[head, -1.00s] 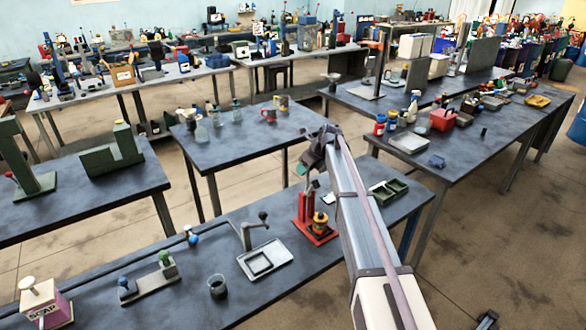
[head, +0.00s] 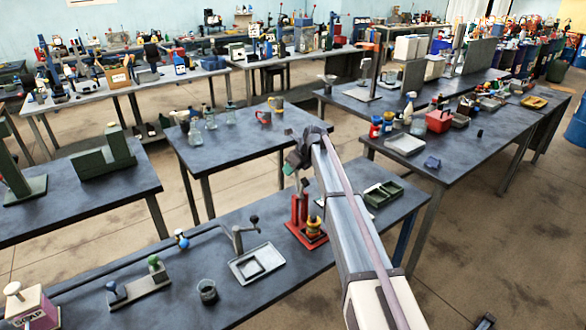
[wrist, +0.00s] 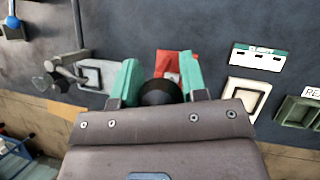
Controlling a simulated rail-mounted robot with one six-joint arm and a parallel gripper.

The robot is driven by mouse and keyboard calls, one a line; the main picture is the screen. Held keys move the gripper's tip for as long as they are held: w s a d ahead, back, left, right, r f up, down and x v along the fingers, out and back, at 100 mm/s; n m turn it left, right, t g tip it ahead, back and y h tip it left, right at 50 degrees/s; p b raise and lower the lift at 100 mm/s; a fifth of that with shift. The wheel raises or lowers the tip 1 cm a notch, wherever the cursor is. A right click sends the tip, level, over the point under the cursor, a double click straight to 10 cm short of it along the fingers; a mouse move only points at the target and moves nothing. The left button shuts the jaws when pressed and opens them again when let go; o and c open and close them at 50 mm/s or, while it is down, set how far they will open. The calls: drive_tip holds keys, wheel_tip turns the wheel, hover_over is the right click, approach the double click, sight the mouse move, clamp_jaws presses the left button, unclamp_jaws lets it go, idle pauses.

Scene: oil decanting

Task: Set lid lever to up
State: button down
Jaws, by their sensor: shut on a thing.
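My gripper (wrist: 160,82) has green fingers, closed around a dark round thing (wrist: 160,93) in the wrist view. In the head view my gripper (head: 289,168) is above the far side of the front bench, over the red stand. The red stand (head: 304,238) has upright red posts and a yellow and black part; in the wrist view the red stand (wrist: 190,61) lies partly behind the fingers. I cannot make out which part is the lid lever, nor whether the held thing belongs to it.
A grey tray (head: 261,265) with a black-knobbed crank stands left of the red stand. A green divided tray (head: 383,193) sits right, beyond my arm.

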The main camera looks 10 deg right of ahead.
drive_tip(key=c, duration=0.7)
unclamp_jaws()
drive_tip(key=shift+w+f, duration=0.1)
drive_tip(key=p+v, duration=0.9)
drive_tip(key=v, duration=0.1)
drive_tip(key=shift+d+r, duration=0.1)
drive_tip(key=shift+r, duration=0.25)
